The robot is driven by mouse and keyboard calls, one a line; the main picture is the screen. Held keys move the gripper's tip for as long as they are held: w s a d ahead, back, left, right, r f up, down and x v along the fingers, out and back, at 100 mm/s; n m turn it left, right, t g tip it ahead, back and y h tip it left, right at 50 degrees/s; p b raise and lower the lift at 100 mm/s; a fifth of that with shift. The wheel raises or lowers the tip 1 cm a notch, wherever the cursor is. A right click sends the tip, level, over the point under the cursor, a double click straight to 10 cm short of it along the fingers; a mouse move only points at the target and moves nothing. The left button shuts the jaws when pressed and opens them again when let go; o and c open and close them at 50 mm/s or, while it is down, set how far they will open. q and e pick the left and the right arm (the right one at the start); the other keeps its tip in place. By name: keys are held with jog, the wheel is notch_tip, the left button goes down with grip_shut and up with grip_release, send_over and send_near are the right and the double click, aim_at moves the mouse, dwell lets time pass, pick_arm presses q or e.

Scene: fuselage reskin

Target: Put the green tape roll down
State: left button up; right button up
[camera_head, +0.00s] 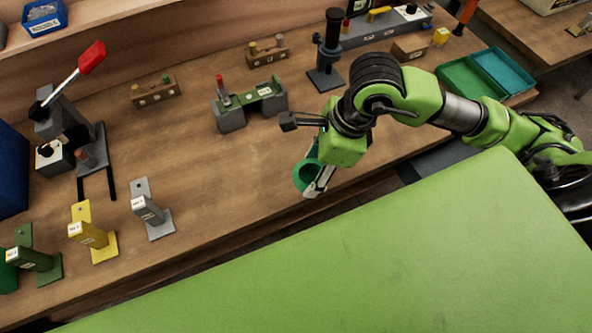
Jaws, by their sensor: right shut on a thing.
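The green tape roll (304,177) is at the lower end of my right arm, near the front edge of the wooden bench (215,170). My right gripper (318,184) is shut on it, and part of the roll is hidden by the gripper. I cannot tell whether the roll touches the bench or hangs just above it. My left gripper is not in view.
A large green panel (380,260) fills the foreground. Grey (152,213), yellow (93,236) and green (34,261) labelled stands are at left, below a red-handled press (62,137). A green fixture (250,102) stands behind. The bench middle is clear.

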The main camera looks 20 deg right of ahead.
jog(key=w+f+b, duration=0.1)
jog(key=w+f, duration=0.2)
jog(key=w+f+b, duration=0.2)
jog(key=w+f, duration=0.1)
jog(key=w, duration=0.1)
jog(key=shift+w+a+f, duration=0.2)
jog(key=shift+w+f, duration=0.05)
jog(key=shift+f, duration=0.05)
jog(key=shift+d+b+x, duration=0.2)
jog(key=shift+b+x, duration=0.15)
jog(key=shift+x, duration=0.5)
jog(key=shift+d+b+x, duration=0.2)
jog(key=shift+b+x, duration=0.15)
jog(key=shift+x, duration=0.5)
jog(key=shift+f, duration=0.15)
jog(key=o, duration=1.1)
